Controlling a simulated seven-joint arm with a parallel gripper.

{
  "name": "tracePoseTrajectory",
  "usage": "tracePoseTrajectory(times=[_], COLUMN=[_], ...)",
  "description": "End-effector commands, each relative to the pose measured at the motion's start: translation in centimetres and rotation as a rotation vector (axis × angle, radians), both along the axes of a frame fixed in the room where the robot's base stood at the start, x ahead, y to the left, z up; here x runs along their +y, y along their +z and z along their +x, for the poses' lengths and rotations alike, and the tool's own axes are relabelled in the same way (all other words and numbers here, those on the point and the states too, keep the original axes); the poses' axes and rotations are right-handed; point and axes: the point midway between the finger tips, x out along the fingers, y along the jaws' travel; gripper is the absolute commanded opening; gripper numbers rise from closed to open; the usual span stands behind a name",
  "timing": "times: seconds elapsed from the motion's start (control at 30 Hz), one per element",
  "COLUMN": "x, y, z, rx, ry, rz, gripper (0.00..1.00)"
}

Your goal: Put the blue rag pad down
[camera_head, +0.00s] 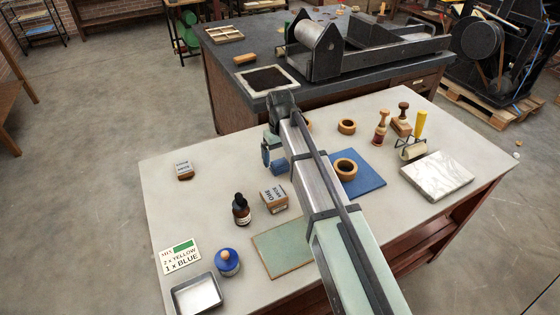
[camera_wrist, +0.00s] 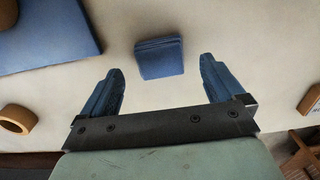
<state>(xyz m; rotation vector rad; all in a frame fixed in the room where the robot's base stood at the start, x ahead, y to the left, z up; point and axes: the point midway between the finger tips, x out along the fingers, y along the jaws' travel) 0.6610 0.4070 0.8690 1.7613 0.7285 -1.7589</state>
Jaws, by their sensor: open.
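The blue rag pad (camera_wrist: 160,57) lies on the pale tabletop in the wrist view, ahead of and between my fingertips. My gripper (camera_wrist: 161,84) is open, with a blue finger on each side and clear space between each finger and the pad. In the head view my gripper (camera_head: 272,150) is over the table's far part, partly hidden by my own arm. The rag pad shows there as a small blue block (camera_head: 279,166) just below the gripper. The exact height of the fingers above the table is hard to tell.
A blue mat (camera_head: 370,186) with a wooden ring (camera_head: 345,167) lies right of my arm. A stamped block (camera_head: 273,200), dropper bottle (camera_head: 241,210) and green board (camera_head: 283,246) stand nearer. A small block (camera_head: 184,171) is at left, with bare tabletop around it.

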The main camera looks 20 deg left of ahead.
Motion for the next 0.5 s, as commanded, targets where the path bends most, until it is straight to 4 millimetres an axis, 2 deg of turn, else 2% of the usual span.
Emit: tracePoseTrajectory(times=[0.1, 0.3, 0.5], x=[0.1, 0.1, 0.0], y=[2.3, 5.7, 8.0], z=[0.1, 0.1, 0.0], rx=[-0.003, -0.001, 0.0], ry=[0.0, 0.0, 0.0], rz=[0.001, 0.001, 0.0], gripper=[0.95, 0.95, 0.95])
